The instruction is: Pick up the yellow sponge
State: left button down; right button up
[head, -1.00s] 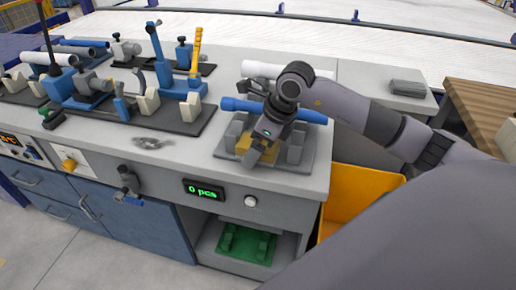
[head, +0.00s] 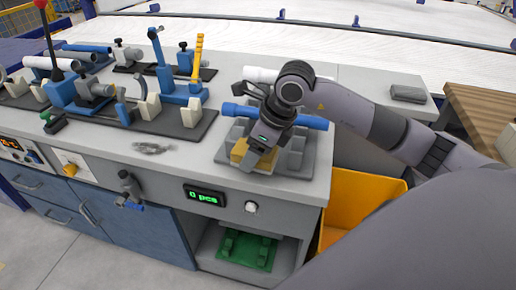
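The yellow sponge (head: 239,151) lies on the grey fixture plate (head: 226,157) near the front right of the workbench, partly hidden by my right gripper. My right gripper (head: 253,161) points down at the sponge, with its fingers overlapping the sponge's right side in the picture. Whether the fingers are closed on it cannot be told. A blue pipe (head: 312,122) lies across the fixture behind the sponge, passing behind my gripper. My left gripper is not in view.
A white pipe (head: 258,74) lies behind the blue one. A dark plate (head: 203,127) with blue clamps and a yellow lever (head: 198,55) stands to the left. A yellow bin (head: 350,198) is below on the right. The bench front (head: 160,165) is mostly clear.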

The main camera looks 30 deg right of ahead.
jog(key=s+a+r, duration=0.5)
jog(key=s+a, duration=0.2)
jog(key=a, duration=0.1)
jog(key=shift+r, duration=0.35)
jog(key=shift+a, duration=0.1)
jog(key=shift+o, duration=0.9)
jog(key=shift+c, duration=0.5)
jog(key=shift+f, duration=0.1)
